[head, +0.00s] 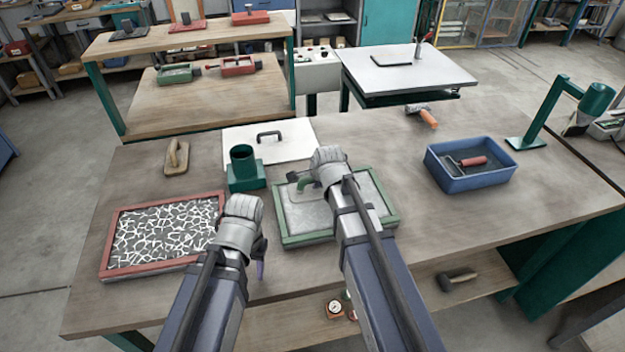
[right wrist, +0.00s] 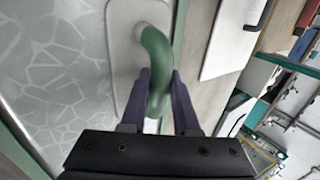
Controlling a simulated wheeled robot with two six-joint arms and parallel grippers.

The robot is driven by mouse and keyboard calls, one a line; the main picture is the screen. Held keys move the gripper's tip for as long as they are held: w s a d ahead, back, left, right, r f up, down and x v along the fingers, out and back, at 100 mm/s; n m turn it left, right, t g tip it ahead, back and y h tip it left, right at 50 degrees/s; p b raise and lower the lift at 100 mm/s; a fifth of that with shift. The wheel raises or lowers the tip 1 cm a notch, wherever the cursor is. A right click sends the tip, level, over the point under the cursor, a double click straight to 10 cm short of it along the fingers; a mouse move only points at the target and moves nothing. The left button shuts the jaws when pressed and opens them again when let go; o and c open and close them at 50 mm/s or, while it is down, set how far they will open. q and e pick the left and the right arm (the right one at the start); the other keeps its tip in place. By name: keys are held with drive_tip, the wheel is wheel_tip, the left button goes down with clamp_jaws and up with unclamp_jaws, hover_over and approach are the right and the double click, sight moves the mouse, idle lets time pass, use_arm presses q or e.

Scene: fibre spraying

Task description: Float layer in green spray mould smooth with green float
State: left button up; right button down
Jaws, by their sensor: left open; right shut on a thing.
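The green spray mould (head: 288,242) lies on the table in front of me, a green frame around a grey layer (head: 310,215). In the right wrist view the layer (right wrist: 60,75) shows pale fibre pieces in grey. My right gripper (head: 325,170) is over the mould, shut on the green handle of the float (right wrist: 152,70). The float's pale plate lies at the mould's far edge, by the green frame; whether it touches the layer I cannot tell. My left gripper (head: 258,268) is open and empty, between the red mould and the green mould.
A red-framed mould (head: 112,262) with white fibre pieces lies at left. Behind are a wooden float (head: 176,158), a green cup stand (head: 246,178) and a white board with a handle (head: 300,137). A blue tray (head: 470,182) with a roller stands at right. The table between mould and tray is clear.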

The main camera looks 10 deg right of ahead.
drive_tip(key=shift+d, duration=0.9)
drive_tip(key=shift+d, duration=0.1)
drive_tip(key=shift+w+d, duration=0.1)
drive_tip(key=shift+d, duration=0.8)
drive_tip(key=shift+d, duration=0.1)
drive_tip(key=shift+d, duration=1.8)
drive_tip(key=shift+w+d, duration=0.1)
drive_tip(key=shift+d, duration=0.9)
